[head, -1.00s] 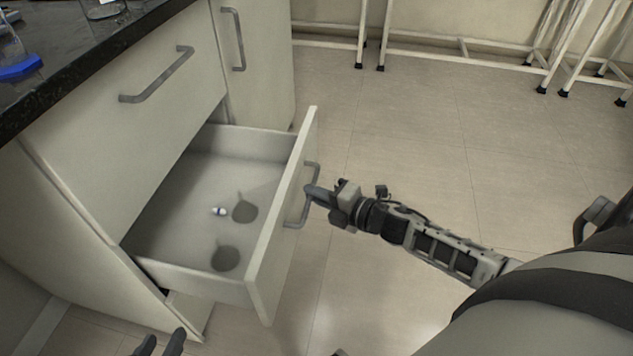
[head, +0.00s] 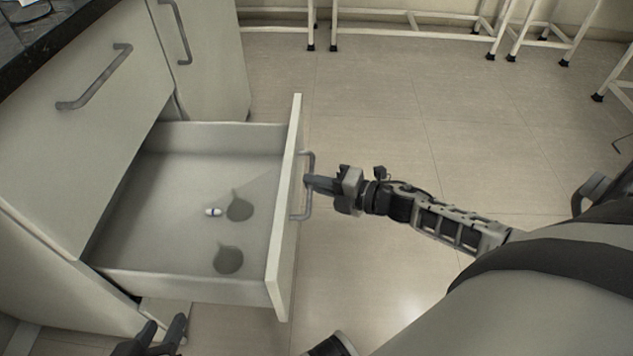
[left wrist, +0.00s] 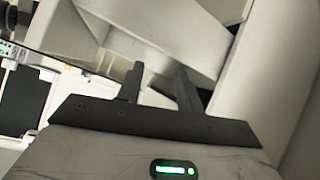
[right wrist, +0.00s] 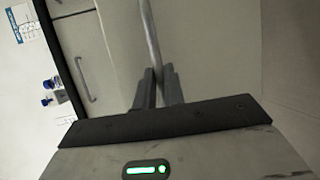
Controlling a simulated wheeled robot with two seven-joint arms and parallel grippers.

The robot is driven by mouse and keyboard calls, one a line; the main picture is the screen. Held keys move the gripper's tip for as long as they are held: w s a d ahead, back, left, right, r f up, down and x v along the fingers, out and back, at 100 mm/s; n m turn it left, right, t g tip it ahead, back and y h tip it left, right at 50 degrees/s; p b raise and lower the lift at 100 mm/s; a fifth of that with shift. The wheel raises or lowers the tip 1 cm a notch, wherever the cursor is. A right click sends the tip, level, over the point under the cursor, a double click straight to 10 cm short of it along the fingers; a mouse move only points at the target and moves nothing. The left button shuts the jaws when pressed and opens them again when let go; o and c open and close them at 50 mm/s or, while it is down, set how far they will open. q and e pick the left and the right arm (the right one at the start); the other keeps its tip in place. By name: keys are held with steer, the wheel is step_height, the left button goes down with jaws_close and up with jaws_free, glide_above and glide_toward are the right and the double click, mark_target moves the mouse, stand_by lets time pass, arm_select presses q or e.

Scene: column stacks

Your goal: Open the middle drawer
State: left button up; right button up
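The drawer (head: 190,170) below the upper front with its own handle is pulled well out of the white cabinet, its inside showing. Its front panel (head: 287,235) carries a grey bar handle (head: 308,205). My right gripper (head: 310,183) is at this handle, and in the right wrist view its fingers (right wrist: 160,85) are closed around the bar. My left gripper (head: 163,333) is low and near, below the drawer's near corner, empty with its fingers apart. The left wrist view shows the open fingers (left wrist: 160,85) close to white cabinet or drawer panels.
The closed upper front has a handle (head: 95,78). A dark countertop (head: 60,30) is above.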

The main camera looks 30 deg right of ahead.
steer(key=o, duration=0.4)
arm_select(q)
steer(key=shift+r, duration=0.1)
steer(key=a+r+p, duration=0.1)
steer(key=p, duration=0.2)
steer(key=shift+s, duration=0.3)
arm_select(e)
steer(key=v, duration=1.6)
arm_select(q)
steer(key=shift+w, duration=0.1)
